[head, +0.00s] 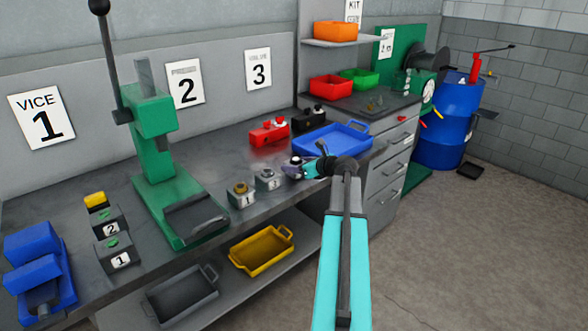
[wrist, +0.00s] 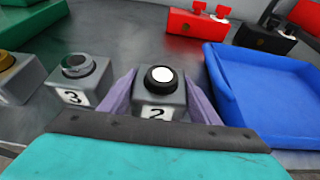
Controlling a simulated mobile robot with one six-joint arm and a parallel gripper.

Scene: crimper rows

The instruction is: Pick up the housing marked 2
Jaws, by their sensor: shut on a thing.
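The housing marked 2 (wrist: 160,95) is a small grey block with a black ring and white top, its number facing my wrist camera. My gripper (wrist: 160,108) has its purple fingers on both sides of this housing and is shut on it. In the head view my gripper (head: 299,169) is over the bench left of the blue tray, and the housing is mostly hidden by it. I cannot tell whether the housing is clear of the bench. The housing marked 3 (wrist: 78,80) stands just left, with the housing marked 1 (head: 242,194) further left.
The blue tray (wrist: 265,95) is close on the right and looks empty. Red (head: 269,133) and black (head: 308,119) fixtures stand behind. A green press (head: 160,185) stands left on the bench. Yellow (head: 262,250) and grey trays lie on the lower shelf.

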